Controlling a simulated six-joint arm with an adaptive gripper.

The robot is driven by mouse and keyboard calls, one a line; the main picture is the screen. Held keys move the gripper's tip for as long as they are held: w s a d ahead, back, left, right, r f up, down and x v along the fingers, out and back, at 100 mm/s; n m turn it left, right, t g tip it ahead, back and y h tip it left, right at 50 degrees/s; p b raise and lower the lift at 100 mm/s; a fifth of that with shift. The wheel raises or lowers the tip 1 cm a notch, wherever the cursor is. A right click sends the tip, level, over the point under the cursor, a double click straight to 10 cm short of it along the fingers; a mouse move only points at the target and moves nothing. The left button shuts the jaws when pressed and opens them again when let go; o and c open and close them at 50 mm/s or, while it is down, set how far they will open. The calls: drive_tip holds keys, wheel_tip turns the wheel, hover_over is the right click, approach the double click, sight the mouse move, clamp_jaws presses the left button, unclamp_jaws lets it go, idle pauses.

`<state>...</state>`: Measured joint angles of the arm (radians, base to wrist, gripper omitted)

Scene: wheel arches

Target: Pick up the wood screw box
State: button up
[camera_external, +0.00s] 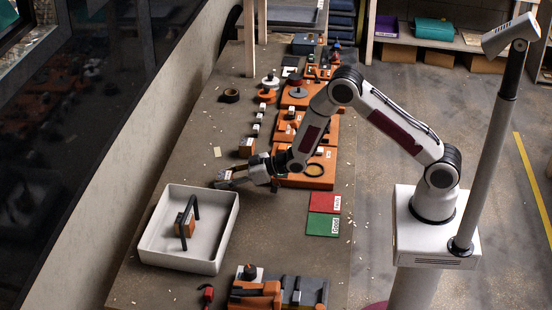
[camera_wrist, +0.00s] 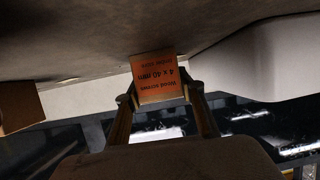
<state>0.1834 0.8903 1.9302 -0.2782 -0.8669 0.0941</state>
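The wood screw box (camera_wrist: 158,78) is a small orange box with a printed "Wood screws 4 x 40 mm" label, which reads upside down in the wrist view. My gripper (camera_wrist: 160,95) has one finger on each side of it, and both fingertips appear to touch the box. In the external view my gripper (camera_external: 226,178) is low over the table, just beyond the white tray. The box is mostly hidden by the fingers there. I cannot tell whether the box rests on the table or is slightly raised.
Another brown-orange box (camera_external: 246,148) stands behind my gripper. Orange fixtures (camera_external: 310,175) line the right side. Red (camera_external: 325,203) and green (camera_external: 323,226) labelled mats lie nearer.

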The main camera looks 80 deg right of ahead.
sight(228, 174)
drive_tip(key=shift+r, duration=0.1)
idle(0.3)
drive_tip(key=shift+r, duration=4.95)
drive_tip(key=shift+s+d+f+h, duration=0.3)
drive_tip(key=shift+s+f, duration=0.25)
drive_tip(key=shift+s, duration=0.15)
drive_tip(key=s+a+r, duration=0.8)
drive_tip(key=s, duration=0.2)
drive_tip(key=shift+s+m, duration=0.15)
drive_tip(key=shift+m, duration=0.15)
